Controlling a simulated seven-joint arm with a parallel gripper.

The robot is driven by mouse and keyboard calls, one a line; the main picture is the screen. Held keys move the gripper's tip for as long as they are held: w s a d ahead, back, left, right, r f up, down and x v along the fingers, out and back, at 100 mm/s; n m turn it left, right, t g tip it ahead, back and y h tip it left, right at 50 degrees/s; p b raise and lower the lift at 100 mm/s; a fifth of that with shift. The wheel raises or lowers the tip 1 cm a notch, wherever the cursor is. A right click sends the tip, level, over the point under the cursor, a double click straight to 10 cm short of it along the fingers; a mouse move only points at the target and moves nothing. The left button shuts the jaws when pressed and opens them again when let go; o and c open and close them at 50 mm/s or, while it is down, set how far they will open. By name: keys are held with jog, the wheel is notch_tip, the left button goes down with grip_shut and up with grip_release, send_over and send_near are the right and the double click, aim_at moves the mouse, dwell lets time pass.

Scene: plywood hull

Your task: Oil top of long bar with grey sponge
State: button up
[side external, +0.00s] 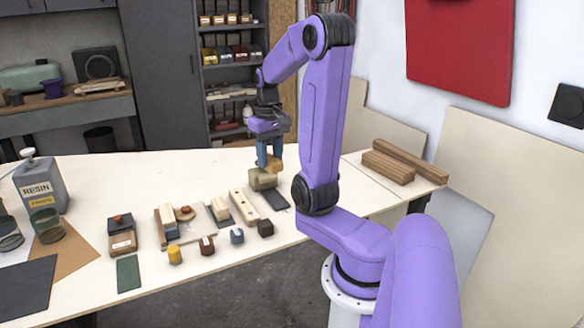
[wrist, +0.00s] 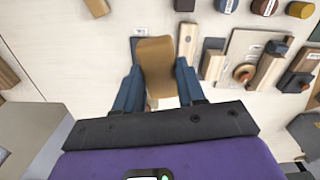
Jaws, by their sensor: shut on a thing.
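My gripper (side external: 269,163) has blue fingers pointing down, shut on a tan block (wrist: 156,62). In the side view, a grey-olive block (side external: 262,181), possibly the grey sponge, shows directly below the held block; I cannot tell whether they are joined or only touching. A pale bar with dark holes (side external: 244,207) lies on the table in front and to the left of my gripper; it also shows in the wrist view (wrist: 187,45). A longer brown bar (side external: 412,160) lies beside shorter brown timber (side external: 388,168) at the right. Which is the task's long bar is unclear.
A dark flat piece (side external: 275,199) lies close to the pale bar. Yellow (side external: 175,255), red (side external: 207,246), blue (side external: 236,236) and dark brown (side external: 265,228) small pieces line the front. A resin can (side external: 41,186) stands left. The table behind the tools is mostly clear.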

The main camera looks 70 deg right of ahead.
jog(key=w+a+n, duration=0.2)
jog(key=w+n, duration=0.2)
jog(key=w, duration=1.2)
jog(key=w+a+f+n, duration=0.35)
jog(key=w+a, duration=0.45)
jog(key=w, duration=0.5)
jog(key=shift+m, duration=0.35)
jog(key=shift+a+f, duration=0.1)
jog(key=shift+f, duration=3.15)
jog(key=shift+s+a+f, duration=0.35)
jog(key=shift+f, duration=0.2)
jog(key=shift+s+a, duration=2.65)
jog(key=shift+w+d, duration=3.05)
notch_tip(320, 180, up, 8)
